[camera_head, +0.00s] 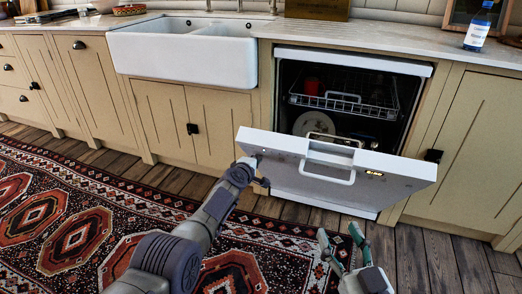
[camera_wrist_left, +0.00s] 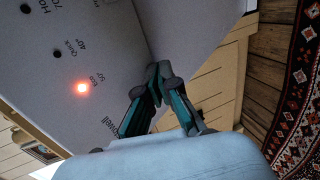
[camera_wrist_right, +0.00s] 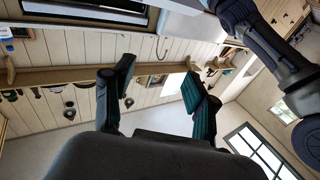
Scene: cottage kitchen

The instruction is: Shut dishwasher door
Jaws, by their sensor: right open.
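My right gripper (camera_head: 341,236) is open and empty, below and in front of the door. Its spread fingers also show in the right wrist view (camera_wrist_right: 157,75).
Inside the dishwasher are an upper rack (camera_head: 345,100), a red item (camera_head: 311,86) and a white plate (camera_head: 314,125). Cabinets stand on both sides, with a white sink (camera_head: 185,50) at left. A patterned rug (camera_head: 75,225) covers the floor at left.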

